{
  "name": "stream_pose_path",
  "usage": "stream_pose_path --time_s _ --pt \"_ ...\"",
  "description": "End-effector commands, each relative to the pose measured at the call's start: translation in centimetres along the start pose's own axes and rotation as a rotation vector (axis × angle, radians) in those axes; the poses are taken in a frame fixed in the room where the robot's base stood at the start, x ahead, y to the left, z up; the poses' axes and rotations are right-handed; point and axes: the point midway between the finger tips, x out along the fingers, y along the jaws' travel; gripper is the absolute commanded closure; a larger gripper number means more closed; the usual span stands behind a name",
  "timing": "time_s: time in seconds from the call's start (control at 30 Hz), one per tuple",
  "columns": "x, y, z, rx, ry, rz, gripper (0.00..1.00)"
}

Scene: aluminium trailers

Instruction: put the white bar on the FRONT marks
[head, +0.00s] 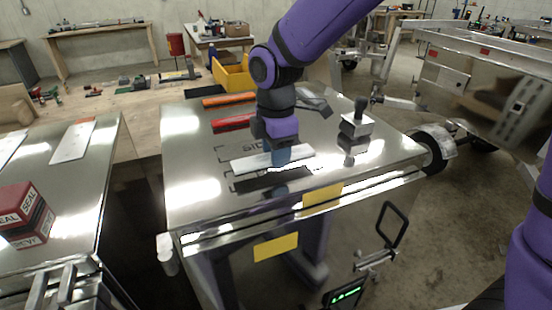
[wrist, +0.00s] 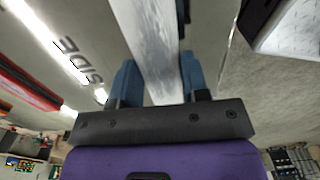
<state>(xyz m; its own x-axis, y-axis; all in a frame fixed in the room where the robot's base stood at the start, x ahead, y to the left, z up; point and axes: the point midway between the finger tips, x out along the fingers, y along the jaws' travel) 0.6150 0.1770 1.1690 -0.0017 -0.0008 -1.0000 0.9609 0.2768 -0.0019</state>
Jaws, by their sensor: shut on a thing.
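The white bar (head: 250,163) is in my gripper (head: 281,155), above or at the near part of the shiny metal tabletop (head: 200,205). In the wrist view, the bar (wrist: 150,50) runs between the two blue fingers of my gripper (wrist: 155,80). Whether the bar touches the tabletop cannot be told. The SIDE lettering (head: 255,145) with dark marks lies just behind the bar in the head view; the lettering also shows in the wrist view (wrist: 80,62). A dark strip (head: 270,180) shows just in front of the bar. No FRONT lettering can be read.
A stand with a dark knob (head: 356,130) is right of the bar. A red bar (head: 231,123) and an orange bar (head: 228,99) lie toward the back, with a yellow bin (head: 232,75) behind. The left-front tabletop is clear.

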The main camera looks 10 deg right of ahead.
Motion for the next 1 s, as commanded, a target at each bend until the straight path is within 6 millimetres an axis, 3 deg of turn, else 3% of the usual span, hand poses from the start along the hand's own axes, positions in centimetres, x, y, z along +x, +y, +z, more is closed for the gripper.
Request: stream_pose_path --time_s 0.13,0.53,0.57,0.67,1.0 --pt "2.0 0.0 0.0 0.000 0.000 -0.001 0.82" --pt "2.4 0.0 0.0 0.001 0.000 0.002 0.82" --pt "2.4 0.0 0.0 0.001 0.000 0.002 0.54" --pt "2.4 0.0 0.0 0.001 0.000 0.002 0.33" --pt "2.0 0.0 0.0 0.001 0.000 0.002 0.33"
